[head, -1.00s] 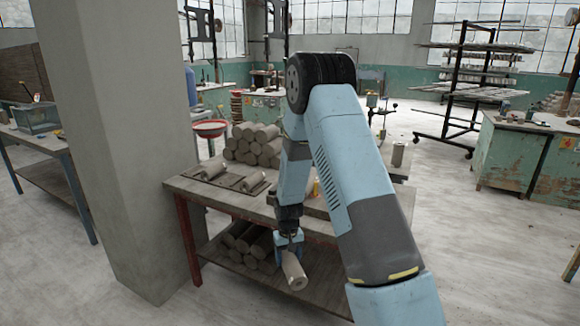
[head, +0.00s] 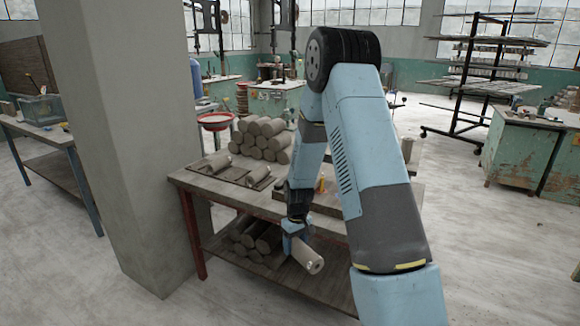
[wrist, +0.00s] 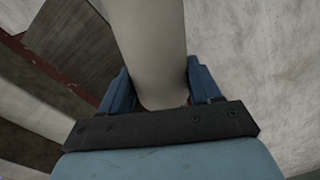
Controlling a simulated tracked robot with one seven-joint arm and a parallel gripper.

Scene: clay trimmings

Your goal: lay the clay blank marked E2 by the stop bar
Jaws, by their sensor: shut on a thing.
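My gripper (head: 290,238) is shut on a pale grey clay cylinder (head: 308,257) in front of the workbench. The cylinder's round end faces the head camera, and it lies roughly level, clear of the bench. In the wrist view the same cylinder (wrist: 152,45) sits between the two blue fingers and runs away toward the top of the picture. I can read no E2 mark on it. I cannot make out the stop bar for sure.
The bench top (head: 225,192) holds a stack of clay cylinders (head: 264,138) at the back. More cylinders (head: 245,236) lie on the lower shelf (head: 275,272), near my gripper. A concrete pillar (head: 118,150) stands at the left. A small yellow item (head: 321,184) is on the bench.

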